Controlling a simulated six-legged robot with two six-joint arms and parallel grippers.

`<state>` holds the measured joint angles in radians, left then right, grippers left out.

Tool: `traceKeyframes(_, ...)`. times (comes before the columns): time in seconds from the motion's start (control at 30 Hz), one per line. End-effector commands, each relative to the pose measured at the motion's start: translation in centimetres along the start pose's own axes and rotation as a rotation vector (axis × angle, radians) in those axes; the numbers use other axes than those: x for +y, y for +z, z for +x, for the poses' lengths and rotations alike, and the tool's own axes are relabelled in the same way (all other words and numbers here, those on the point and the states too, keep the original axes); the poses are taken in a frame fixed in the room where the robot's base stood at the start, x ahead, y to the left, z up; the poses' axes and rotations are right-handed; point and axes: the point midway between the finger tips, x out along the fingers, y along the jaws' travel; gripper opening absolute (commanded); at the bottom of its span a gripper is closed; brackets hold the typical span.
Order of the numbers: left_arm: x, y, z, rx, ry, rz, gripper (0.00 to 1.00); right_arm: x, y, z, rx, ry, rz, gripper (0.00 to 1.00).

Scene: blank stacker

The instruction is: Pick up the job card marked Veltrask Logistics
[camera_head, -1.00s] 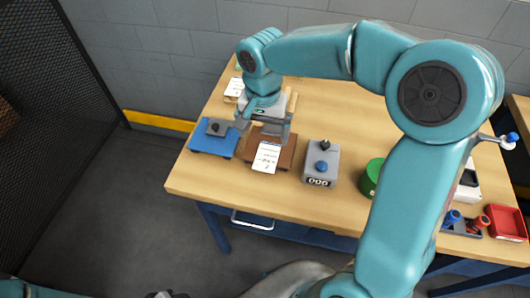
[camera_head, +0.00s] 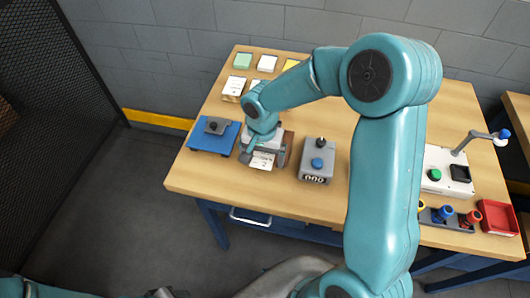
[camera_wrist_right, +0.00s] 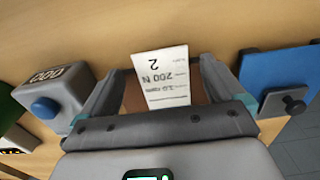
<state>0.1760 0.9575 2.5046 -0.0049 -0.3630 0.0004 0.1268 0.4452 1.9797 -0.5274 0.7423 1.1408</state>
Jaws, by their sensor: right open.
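A white printed card (camera_head: 262,161) lies on a brown holder (camera_head: 289,147) near the table's front left. In the right wrist view the card (camera_wrist_right: 163,75) shows upside-down print with "200 N" and "2"; no company name is readable. My right gripper (camera_head: 264,157) is over this card, open, with one finger on each side of it. In the wrist view the open fingers (camera_wrist_right: 163,68) stand apart from the card's edges. Another white card (camera_head: 235,86) is on a wooden stand behind, its writing too small to read. At the bottom edge, my left gripper (camera_head: 162,293) is barely visible.
A blue plate (camera_head: 200,144) with a dark knob is left of the holder. A grey counter box (camera_head: 317,163) stands to the right. Green, white and yellow pads (camera_head: 243,60) line the back. A red tray (camera_head: 497,217) is at far right.

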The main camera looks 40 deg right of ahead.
Motion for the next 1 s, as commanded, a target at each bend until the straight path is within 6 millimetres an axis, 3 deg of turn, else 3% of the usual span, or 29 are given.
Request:
traceKeyframes(0.23,-0.1,0.0,0.1,0.000,0.000,0.000,0.43,0.0,0.0,0.1,0.000,0.000,0.000,0.96)
traceKeyframes(0.27,0.0,0.0,0.1,0.000,0.000,0.000,0.43,0.0,0.0,0.0,0.000,0.000,0.000,0.89)
traceKeyframes(0.4,0.0,0.0,0.1,0.000,0.000,0.000,0.43,0.0,0.0,0.0,0.000,0.000,0.000,0.43)
traceKeyframes(0.43,0.0,0.0,0.1,0.000,0.000,0.000,0.43,0.0,0.0,0.0,0.000,0.000,0.000,0.37)
traceKeyframes(0.83,0.0,0.0,-0.1,0.000,0.000,0.000,0.43,0.0,0.0,-0.2,0.000,0.000,0.000,0.36)
traceKeyframes(1.0,-0.1,0.0,0.2,0.000,0.000,0.000,0.43,-0.1,-0.1,-2.0,0.004,-0.002,-0.001,0.36)
